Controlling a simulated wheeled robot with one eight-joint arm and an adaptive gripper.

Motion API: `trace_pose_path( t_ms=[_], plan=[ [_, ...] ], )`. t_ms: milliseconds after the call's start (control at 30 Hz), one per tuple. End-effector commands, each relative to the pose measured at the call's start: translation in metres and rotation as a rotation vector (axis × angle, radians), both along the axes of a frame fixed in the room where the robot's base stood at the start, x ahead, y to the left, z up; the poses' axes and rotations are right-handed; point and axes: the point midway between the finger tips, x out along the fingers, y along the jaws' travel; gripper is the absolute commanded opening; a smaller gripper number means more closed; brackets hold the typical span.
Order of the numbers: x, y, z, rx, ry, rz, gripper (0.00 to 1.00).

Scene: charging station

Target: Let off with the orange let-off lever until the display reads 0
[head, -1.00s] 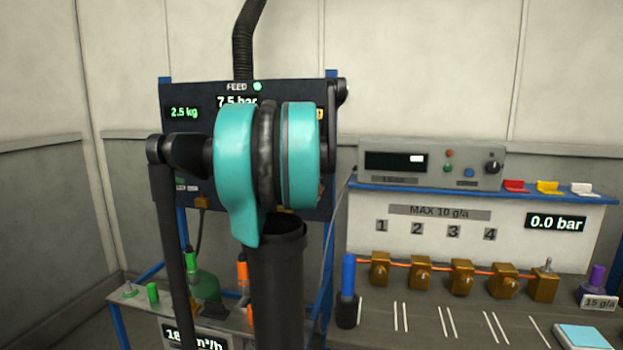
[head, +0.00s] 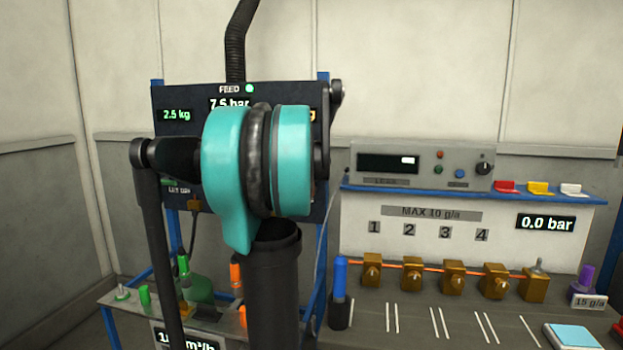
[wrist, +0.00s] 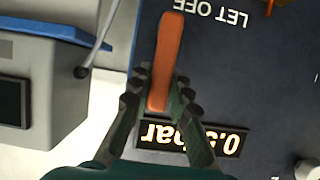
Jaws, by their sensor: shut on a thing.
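In the wrist view, the orange let-off lever (wrist: 167,55) stands out from the dark panel below the upside-down LET OFF label (wrist: 218,13). My gripper (wrist: 165,100) is shut on the lever's near end, one finger on each side. The lit display (wrist: 222,140) beneath shows upside down; it seems to read about 0.5 bar, and a finger covers part of it. In the head view, my teal arm hides the gripper, the lever and this display.
The dark panel (head: 172,93) also carries the FEED readout (head: 228,104) and a 2.5 kg readout (head: 177,115). To the right, a bench holds a grey instrument box (head: 430,165), a 0.0 bar display (head: 545,223) and several brass valves (head: 412,275).

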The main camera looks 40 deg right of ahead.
Motion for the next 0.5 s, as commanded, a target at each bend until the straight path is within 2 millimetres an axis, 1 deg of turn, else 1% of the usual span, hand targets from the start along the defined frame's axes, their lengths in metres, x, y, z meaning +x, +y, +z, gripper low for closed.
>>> trace_pose_path(
  t_ms=[33, 67, 200, 233, 500],
  plan=[
    [-0.0009, -0.0001, -0.001, 0.002, 0.001, -0.003, 0.0],
    [-0.001, -0.0002, -0.001, 0.002, 0.001, -0.003, 0.2],
    [-0.0008, -0.0003, -0.0008, 0.002, 0.001, -0.003, 0.37],
    [-0.0007, -0.0002, -0.0007, 0.002, 0.001, -0.002, 0.4],
    [-0.0006, 0.0001, -0.0003, 0.001, 0.001, -0.001, 0.4]
  ],
)
